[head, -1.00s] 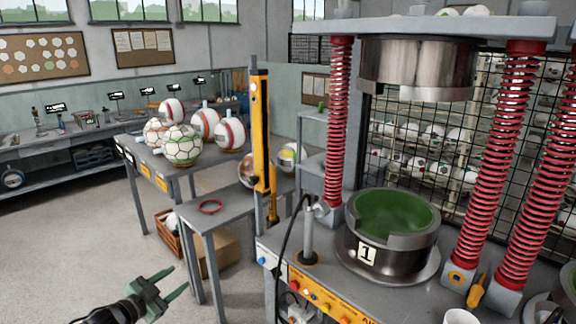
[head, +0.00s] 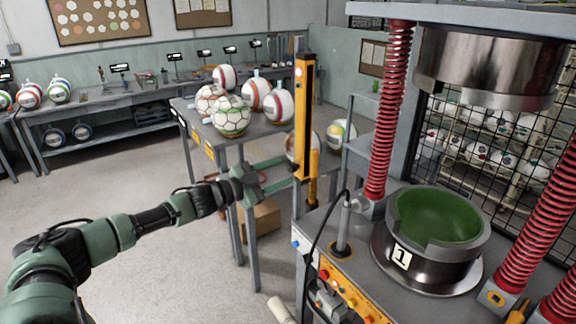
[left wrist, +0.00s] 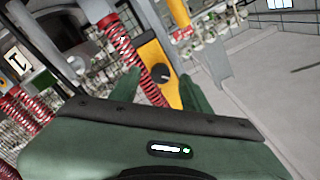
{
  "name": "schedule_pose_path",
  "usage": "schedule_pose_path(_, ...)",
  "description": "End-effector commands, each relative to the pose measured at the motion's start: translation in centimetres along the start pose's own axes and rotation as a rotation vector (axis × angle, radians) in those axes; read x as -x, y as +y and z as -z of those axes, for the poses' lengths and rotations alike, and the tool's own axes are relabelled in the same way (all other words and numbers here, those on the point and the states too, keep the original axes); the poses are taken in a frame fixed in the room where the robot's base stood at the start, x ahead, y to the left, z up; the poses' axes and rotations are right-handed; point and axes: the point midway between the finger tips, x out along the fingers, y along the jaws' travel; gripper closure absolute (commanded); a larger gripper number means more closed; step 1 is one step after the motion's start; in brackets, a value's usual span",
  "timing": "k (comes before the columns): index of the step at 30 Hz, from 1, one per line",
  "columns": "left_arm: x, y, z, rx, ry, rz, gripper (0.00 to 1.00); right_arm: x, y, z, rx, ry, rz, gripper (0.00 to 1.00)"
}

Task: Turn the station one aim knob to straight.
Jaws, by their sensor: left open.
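Station one is the press whose dark cup (head: 402,257) bears a "1" and holds a green hollow. A yellow upright post (head: 303,110) with a dark strip stands at its left corner. In the left wrist view a round black knob (left wrist: 161,74) sits on a yellow face (left wrist: 150,53); its pointer is too small to read. The knob is hidden in the head view. My left gripper (head: 288,173) is open, with its fingers pointing at the post's lower part. In the left wrist view the green fingers (left wrist: 160,84) stand either side of the knob, seemingly apart from it.
A side table (head: 225,142) with several balls stands behind my left gripper. Red springs (head: 388,115) flank the press, and a black cable (head: 313,240) loops at its front. The floor (head: 110,180) at left is clear.

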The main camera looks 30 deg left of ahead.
Motion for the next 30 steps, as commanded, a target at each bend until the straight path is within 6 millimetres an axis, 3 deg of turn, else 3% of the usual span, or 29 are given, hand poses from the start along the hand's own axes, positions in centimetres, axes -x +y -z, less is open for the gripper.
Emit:
schedule_pose_path(6, -2.3, -0.1, 0.1, 0.001, 0.001, 0.001, 0.53, 1.2, 0.1, 0.5, 0.001, 0.004, -0.001, 0.64)
schedule_pose_path(17, -2.8, 0.0, 0.0, 0.000, 0.000, -0.001, 0.53, 1.2, 0.5, 0.4, 0.003, 0.004, -0.006, 0.64)
schedule_pose_path(18, -2.8, 0.0, 0.0, 0.000, -0.001, -0.001, 0.56, 1.3, 0.6, 0.4, 0.003, 0.004, -0.007, 0.64)
schedule_pose_path(23, -2.8, 0.0, 0.0, 0.000, -0.001, 0.000, 1.00, 1.3, 0.7, 0.4, 0.003, 0.005, -0.007, 0.64)
schedule_pose_path(30, -2.8, 0.1, -0.1, -0.009, 0.000, 0.000, 1.00, 1.1, 0.7, 0.5, 0.003, 0.005, -0.007, 0.64)
